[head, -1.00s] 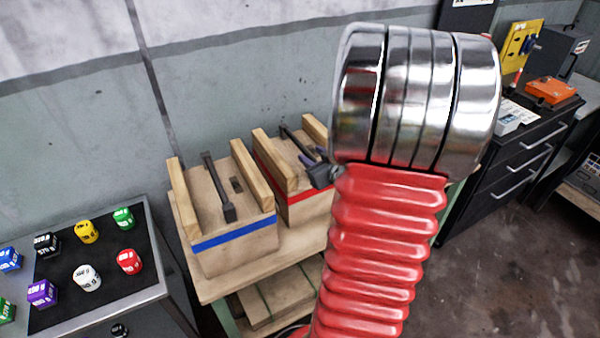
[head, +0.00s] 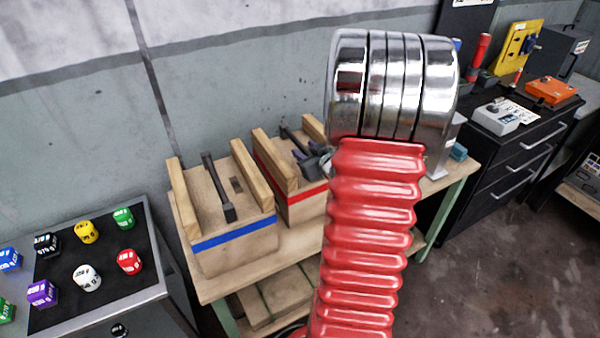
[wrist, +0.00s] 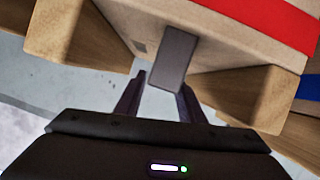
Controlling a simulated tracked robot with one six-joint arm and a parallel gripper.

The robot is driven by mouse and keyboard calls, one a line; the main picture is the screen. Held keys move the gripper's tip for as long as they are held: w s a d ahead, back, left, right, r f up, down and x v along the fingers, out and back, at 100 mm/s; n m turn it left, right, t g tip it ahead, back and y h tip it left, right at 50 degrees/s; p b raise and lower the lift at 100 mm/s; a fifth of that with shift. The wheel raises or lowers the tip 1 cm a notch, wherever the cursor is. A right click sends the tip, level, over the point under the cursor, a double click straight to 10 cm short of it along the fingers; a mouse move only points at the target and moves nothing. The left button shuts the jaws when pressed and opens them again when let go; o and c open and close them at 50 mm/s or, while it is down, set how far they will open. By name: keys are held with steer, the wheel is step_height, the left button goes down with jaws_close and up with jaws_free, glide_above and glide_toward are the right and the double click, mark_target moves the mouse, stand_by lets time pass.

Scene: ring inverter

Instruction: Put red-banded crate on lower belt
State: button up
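The red-banded crate (head: 303,204) is a wooden box on the wooden table, with two raised side rails and a dark bar handle (head: 294,138) on top. My arm partly hides its right side. My gripper (head: 316,163) is low over the crate at the near end of the handle. In the wrist view my gripper (wrist: 163,82) is open, its fingers to either side of the dark handle (wrist: 176,52). I cannot tell whether they touch it. The red band (wrist: 265,22) shows at the upper right there. No belt is clearly in view.
A blue-banded crate (head: 235,248) stands close to the left on the same table (head: 215,290). A bench with several coloured blocks (head: 87,278) is at the left. A black drawer cabinet (head: 520,160) with devices stands at the right. The floor (head: 480,270) at right is clear.

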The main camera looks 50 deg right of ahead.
steer(key=shift+w+d+f, duration=0.15)
steer(key=shift+w, duration=0.2)
stand_by(0.3)
jaws_close()
stand_by(1.2)
steer(key=shift+r, duration=0.2)
